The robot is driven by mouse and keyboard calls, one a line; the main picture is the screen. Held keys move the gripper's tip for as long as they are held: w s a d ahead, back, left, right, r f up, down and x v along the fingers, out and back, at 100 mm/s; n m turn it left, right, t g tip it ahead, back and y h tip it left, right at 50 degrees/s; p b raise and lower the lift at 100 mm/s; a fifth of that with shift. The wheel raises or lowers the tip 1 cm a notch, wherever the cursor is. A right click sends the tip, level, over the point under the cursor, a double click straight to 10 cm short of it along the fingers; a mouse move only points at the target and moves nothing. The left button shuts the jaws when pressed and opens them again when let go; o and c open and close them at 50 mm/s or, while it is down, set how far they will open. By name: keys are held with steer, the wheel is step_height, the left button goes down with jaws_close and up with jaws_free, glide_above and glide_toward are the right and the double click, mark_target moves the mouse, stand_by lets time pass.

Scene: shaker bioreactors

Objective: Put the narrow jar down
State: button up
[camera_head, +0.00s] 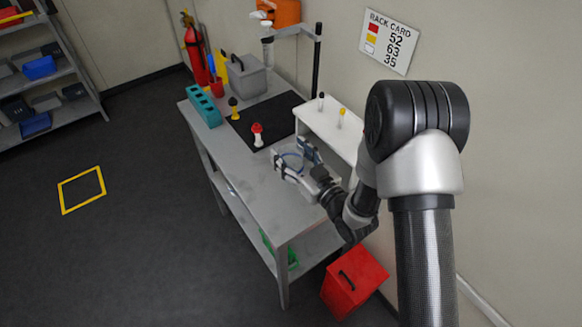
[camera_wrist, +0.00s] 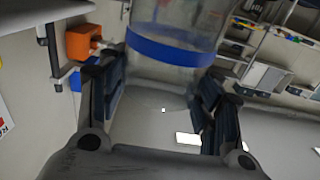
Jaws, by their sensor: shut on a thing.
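The narrow jar is clear with a blue band (camera_wrist: 176,48). In the wrist view it stands out between the two fingers of my gripper (camera_wrist: 160,92), which are shut on it. In the head view my gripper (camera_head: 292,158) is over the near part of the grey bench (camera_head: 248,187), to the right of the red-capped bottle. There the jar shows only as a faint clear shape with a blue ring, mostly hidden by the fingers. I cannot tell whether its base touches the bench.
A black mat (camera_head: 283,113) holds a red-capped bottle (camera_head: 257,135) and a bottle with a black top (camera_head: 234,108). A white raised shelf (camera_head: 322,125) carries two small vials. A teal rack (camera_head: 203,106) and grey box (camera_head: 247,77) stand behind. The bench's near left is bare.

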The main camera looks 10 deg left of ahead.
steer(key=shift+f+b, duration=0.55)
steer(key=shift+f, duration=1.65)
steer(key=shift+f, duration=0.2)
steer(key=o, duration=1.6)
steer(key=shift+r, duration=0.15)
steer(key=p+v, duration=0.1)
steer(key=v, duration=1.1)
steer(key=shift+s, duration=0.1)
